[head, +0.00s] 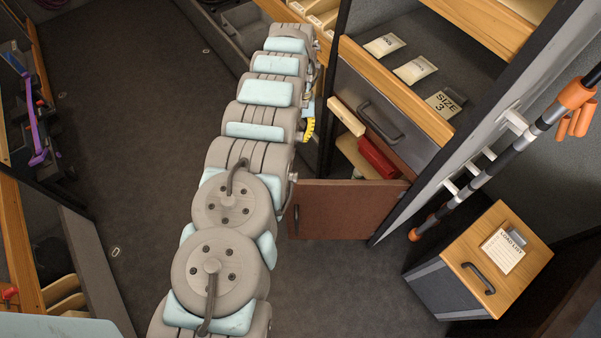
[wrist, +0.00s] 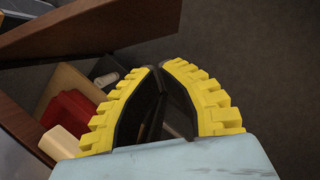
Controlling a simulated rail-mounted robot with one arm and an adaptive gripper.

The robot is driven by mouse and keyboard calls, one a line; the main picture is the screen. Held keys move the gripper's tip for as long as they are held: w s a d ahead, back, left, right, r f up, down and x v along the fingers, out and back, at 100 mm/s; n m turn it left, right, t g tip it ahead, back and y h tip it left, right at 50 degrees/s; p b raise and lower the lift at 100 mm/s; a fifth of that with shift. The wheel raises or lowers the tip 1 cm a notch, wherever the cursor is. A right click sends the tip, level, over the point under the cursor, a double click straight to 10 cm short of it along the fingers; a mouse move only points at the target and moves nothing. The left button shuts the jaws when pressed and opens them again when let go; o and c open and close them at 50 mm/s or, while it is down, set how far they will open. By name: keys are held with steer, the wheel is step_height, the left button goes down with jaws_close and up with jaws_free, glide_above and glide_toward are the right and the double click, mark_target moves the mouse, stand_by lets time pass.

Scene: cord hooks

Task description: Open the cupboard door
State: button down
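The brown cupboard door (head: 348,209) stands swung out from the low cupboard below the drawer, and the inside shows above it. Its dark handle (head: 296,220) is at the door's left end. In the wrist view the door (wrist: 95,28) crosses the top left as a brown panel. My gripper (wrist: 161,68) has its two yellow-ribbed fingers brought together at the tips, with nothing seen between them. It is beside the open cupboard, apart from the door's handle. In the head view only a bit of yellow finger shows; my arm hides the rest.
Inside the cupboard are a red case (head: 377,158) and a cream block (head: 347,116). A grey drawer (head: 385,105) with a handle is above. A pole (head: 480,178) hangs on the right wall, over a wood-topped box (head: 497,262). The floor (head: 125,120) at left is clear.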

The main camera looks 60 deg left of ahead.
steer(key=p+x, duration=0.2)
steer(key=x, duration=0.7)
steer(key=shift+s+d+f, duration=0.15)
steer(key=shift+d+f, duration=0.1)
steer(key=shift+d, duration=0.1)
steer(key=shift+s+d, duration=0.1)
steer(key=shift+d, duration=0.1)
steer(key=shift+s+d+p, duration=0.35)
steer(key=shift+d+p, duration=0.1)
steer(key=shift+d, duration=0.25)
steer(key=shift+s+d+p, duration=0.35)
steer(key=shift+d+p, duration=0.1)
steer(key=shift+d, duration=0.25)
